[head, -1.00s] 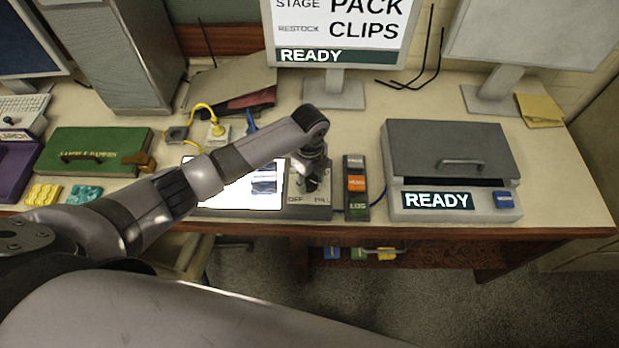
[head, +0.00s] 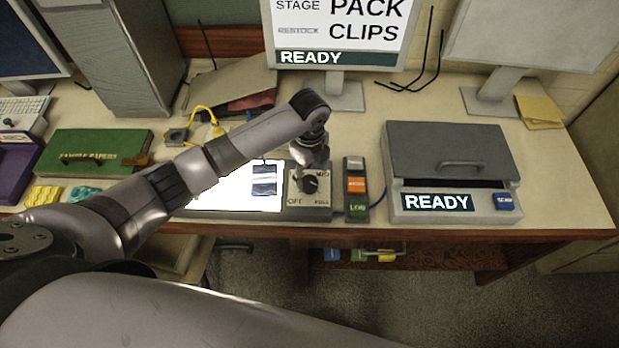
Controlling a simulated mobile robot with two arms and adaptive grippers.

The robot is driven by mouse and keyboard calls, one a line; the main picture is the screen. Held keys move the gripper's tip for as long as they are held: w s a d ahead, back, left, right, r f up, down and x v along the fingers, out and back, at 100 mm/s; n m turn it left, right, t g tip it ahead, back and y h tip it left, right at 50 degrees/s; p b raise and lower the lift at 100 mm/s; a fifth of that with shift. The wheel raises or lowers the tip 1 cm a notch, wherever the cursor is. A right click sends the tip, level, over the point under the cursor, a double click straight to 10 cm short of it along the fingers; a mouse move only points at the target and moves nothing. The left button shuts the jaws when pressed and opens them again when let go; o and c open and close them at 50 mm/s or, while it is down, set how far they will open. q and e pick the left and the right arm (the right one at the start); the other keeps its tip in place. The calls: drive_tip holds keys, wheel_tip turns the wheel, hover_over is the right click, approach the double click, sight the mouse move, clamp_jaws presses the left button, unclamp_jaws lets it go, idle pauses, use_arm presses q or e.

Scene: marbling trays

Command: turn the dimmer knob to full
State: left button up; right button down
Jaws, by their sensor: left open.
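The dimmer knob (head: 309,185) is a dark round knob on a small grey control box (head: 318,207) at the table's front edge. The box has labels that read OFF at lower left, MID at upper right and FULL at lower right. The knob's exact pointing is too small to tell. A lit white panel (head: 225,198) lies just left of the box. My left gripper (head: 310,160) points down just behind and above the knob, apart from it as far as I can see. It is open, with its fingertips hard to make out. My right gripper is not in view.
A strip of coloured buttons (head: 356,190) stands close right of the box. A grey lidded machine (head: 450,165) reading READY is further right. A monitor (head: 338,30) stands behind. A green box (head: 95,152) and yellow plug (head: 216,128) are to the left.

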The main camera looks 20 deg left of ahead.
sight(309, 181)
use_arm(q)
wheel_tip(309, 181, up, 8)
drive_tip(key=shift+f, duration=0.25)
idle(0.4)
